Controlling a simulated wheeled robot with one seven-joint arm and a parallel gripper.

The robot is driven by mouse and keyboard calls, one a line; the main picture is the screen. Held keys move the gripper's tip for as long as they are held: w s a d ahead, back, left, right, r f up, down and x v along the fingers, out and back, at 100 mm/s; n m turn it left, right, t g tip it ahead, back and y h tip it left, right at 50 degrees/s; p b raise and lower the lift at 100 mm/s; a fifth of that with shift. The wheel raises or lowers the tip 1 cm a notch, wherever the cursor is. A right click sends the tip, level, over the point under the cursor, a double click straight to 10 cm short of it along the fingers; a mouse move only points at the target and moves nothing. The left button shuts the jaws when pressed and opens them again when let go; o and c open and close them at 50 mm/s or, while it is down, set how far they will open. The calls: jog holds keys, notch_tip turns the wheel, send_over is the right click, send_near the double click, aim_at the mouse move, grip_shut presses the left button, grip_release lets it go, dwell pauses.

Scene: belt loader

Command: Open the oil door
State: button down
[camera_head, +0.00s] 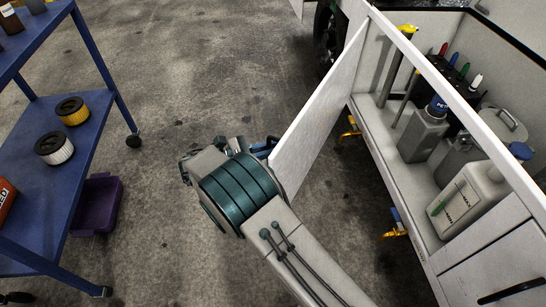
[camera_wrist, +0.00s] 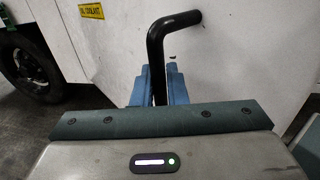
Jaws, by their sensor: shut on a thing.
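The oil door (camera_head: 318,115) is a white panel that stands swung out from the loader's side, with the compartment (camera_head: 385,130) behind it open. In the wrist view the door (camera_wrist: 235,75) fills the right side and carries a bent black handle (camera_wrist: 172,24) and a yellow label (camera_wrist: 91,11) that seems to read oil coolant. My gripper (camera_wrist: 158,88) has its blue fingers shut around the lower part of the handle. In the head view my gripper (camera_head: 264,149) is at the door's outer edge, mostly hidden by my wrist, and the handle is hidden.
The open compartment holds a white jug (camera_head: 470,198), a grey bottle (camera_head: 423,132) and several tools. A closed panel with a black handle (camera_head: 510,291) is at lower right. A blue cart (camera_head: 75,150) with filters stands left, a purple bin (camera_head: 97,204) beside it. The floor between is clear.

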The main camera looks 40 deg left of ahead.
jog(key=shift+a, duration=0.4)
jog(key=c, duration=1.6)
grip_release()
jog(key=shift+w, duration=0.1)
jog(key=shift+o, duration=0.2)
jog(key=v, duration=1.4)
jog(key=shift+p, duration=0.45)
